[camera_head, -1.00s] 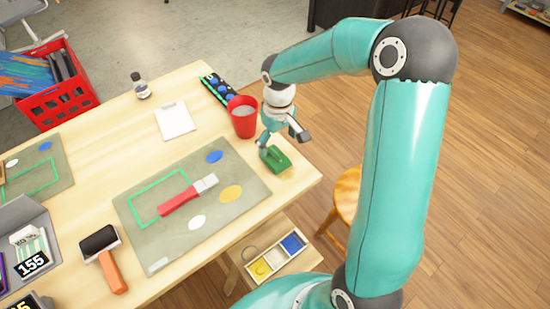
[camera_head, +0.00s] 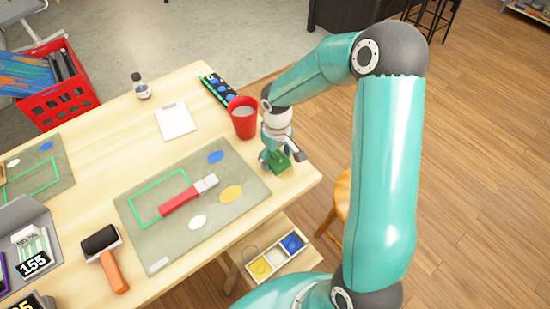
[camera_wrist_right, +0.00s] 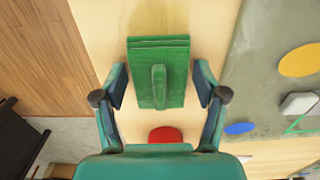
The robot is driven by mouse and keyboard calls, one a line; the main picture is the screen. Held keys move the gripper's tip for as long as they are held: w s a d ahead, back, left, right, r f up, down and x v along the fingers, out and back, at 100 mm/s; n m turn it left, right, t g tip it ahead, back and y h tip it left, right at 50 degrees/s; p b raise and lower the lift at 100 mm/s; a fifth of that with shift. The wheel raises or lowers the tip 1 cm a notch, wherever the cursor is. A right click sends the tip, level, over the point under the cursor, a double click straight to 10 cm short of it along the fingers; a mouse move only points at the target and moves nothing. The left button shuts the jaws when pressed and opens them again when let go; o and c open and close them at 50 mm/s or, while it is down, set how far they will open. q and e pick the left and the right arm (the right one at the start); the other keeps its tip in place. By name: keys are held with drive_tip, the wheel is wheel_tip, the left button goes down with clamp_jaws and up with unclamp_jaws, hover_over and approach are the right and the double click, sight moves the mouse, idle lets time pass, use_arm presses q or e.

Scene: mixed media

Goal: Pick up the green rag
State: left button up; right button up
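The green rag (camera_head: 279,166) lies folded near the right corner of the wooden table, just below the red cup. In the right wrist view the rag (camera_wrist_right: 174,60) is a flat green stack with a raised ridge along its middle. My right gripper (camera_head: 272,160) is over the rag, pointing down. In the right wrist view its fingers (camera_wrist_right: 160,85) are spread, one on each side of the rag, with a gap to both edges. Whether the fingertips touch the table cannot be told. My left gripper is not in view.
A red cup (camera_head: 243,118) stands close behind the right gripper. A stool (camera_head: 341,200) and a tray with colored compartments (camera_head: 275,258) are beyond the table's right edge.

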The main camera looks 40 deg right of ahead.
sight(276, 155)
drive_tip(key=c, duration=0.5)
drive_tip(key=shift+r, duration=0.1)
wheel_tip(276, 155, up, 20)
drive_tip(key=shift+f, duration=0.1)
idle(0.4)
drive_tip(key=o, duration=0.4)
drive_tip(key=c, duration=1)
drive_tip(key=shift+c, duration=0.2)
